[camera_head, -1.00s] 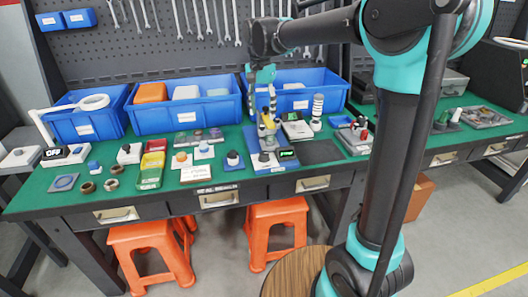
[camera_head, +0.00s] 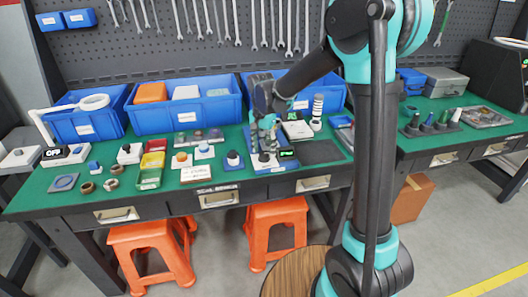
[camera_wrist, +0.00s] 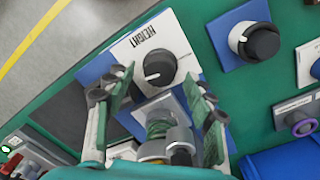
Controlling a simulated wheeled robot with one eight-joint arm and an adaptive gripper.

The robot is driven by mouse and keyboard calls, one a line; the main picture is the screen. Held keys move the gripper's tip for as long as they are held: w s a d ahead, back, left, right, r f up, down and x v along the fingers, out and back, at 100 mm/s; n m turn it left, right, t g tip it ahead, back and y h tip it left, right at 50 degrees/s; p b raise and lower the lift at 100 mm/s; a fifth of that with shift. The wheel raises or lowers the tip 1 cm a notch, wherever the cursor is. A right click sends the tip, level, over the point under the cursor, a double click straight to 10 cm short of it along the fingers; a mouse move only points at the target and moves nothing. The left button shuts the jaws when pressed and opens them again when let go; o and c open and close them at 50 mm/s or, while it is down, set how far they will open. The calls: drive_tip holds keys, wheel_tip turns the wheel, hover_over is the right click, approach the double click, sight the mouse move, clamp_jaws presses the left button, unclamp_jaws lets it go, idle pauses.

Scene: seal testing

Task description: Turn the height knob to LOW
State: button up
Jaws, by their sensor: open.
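The height knob (camera_wrist: 160,67) is a round black dial on a white plate (camera_wrist: 140,45) marked HEIGHT, seen in the wrist view. A light pointer mark shows on the dial; I cannot read a LOW mark. My gripper (camera_wrist: 158,76) is open, one finger to each side of the knob in the picture, with nothing held. I cannot tell whether either finger touches it. In the head view my gripper (camera_head: 264,147) is over the front of the blue-based test unit and partly hides it. The unit's green-lit display (camera_head: 287,153) is beside the gripper.
A second black knob (camera_wrist: 258,42) on a blue base lies to the right in the wrist view. A metal fitting with a spring (camera_wrist: 165,135) stands between the fingers. A dark mat (camera_head: 320,151) lies right of the unit. Blue bins (camera_head: 185,117) stand behind.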

drive_tip(key=shift+f, duration=0.6)
drive_tip(key=c, duration=1.2)
drive_tip(key=shift+o, duration=0.2)
